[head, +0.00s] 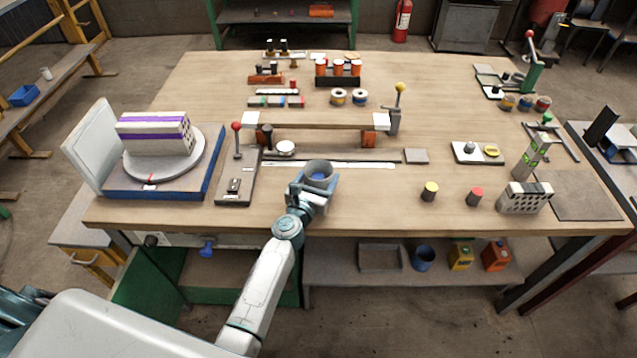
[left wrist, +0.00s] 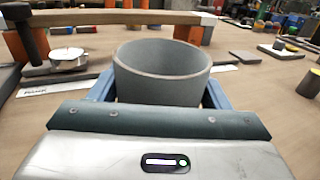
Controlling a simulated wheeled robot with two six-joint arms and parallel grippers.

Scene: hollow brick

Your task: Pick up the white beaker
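The beaker (head: 318,168) stands near the front middle of the wooden table and looks grey rather than white, with a bluish inside. In the left wrist view the beaker (left wrist: 162,70) is upright, its wide open rim facing up and its base hidden behind my gripper. My left gripper (head: 316,188) reaches it from the front. Its blue fingers (left wrist: 160,92) lie one on each side of the beaker, close to its wall. I cannot tell whether they touch it, or whether it is lifted. My right gripper is not in view.
A plank bridge (head: 320,121) on orange blocks stands behind the beaker. A grey stand with a red-knobbed lever (head: 237,150) is to the left. Yellow-topped (head: 430,190) and red-topped (head: 475,196) cylinders stand to the right. The table front between beaker and cylinders is clear.

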